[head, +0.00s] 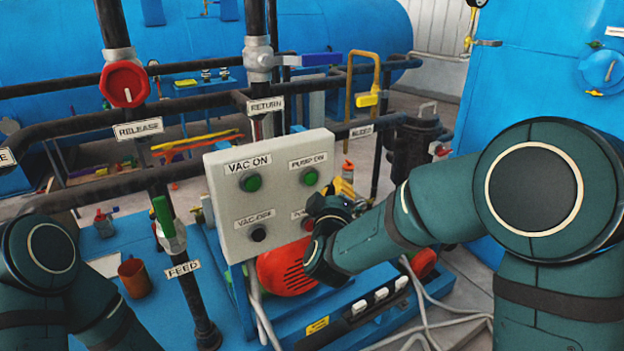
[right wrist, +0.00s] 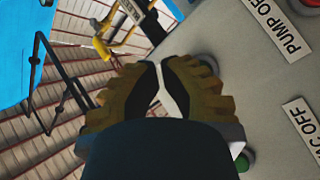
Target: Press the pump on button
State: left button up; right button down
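A pale control panel (head: 280,205) faces me in the head view. Its green pump on button (head: 310,177) is at the upper right, below the PUMP ON label (head: 307,161). My right gripper (head: 328,203) is in front of the panel's lower right part, just below and right of that button, and partly covers the PUMP OFF label and red button (head: 308,224). In the right wrist view the two fingers (right wrist: 162,68) look closed together with nothing held. A grey ring (right wrist: 208,60) shows partly behind one finger; contact cannot be told. My left gripper is out of view.
The green vac on button (head: 251,183) and black vac off button (head: 258,234) are on the panel's left half. Pipes with a red release valve (head: 125,84) and a blue return handle (head: 321,59) stand around it. A red motor (head: 284,270) is below.

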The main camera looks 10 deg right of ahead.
aim_at(311, 179)
jog(key=shift+w+a, duration=0.35)
jog(key=shift+w, duration=0.45)
jog(key=shift+w+a, duration=0.35)
jog(key=shift+w, duration=0.4)
jog(key=shift+w, duration=0.1)
jog(key=shift+w+a, duration=0.15)
jog(key=shift+w, duration=0.15)
dwell(0.3)
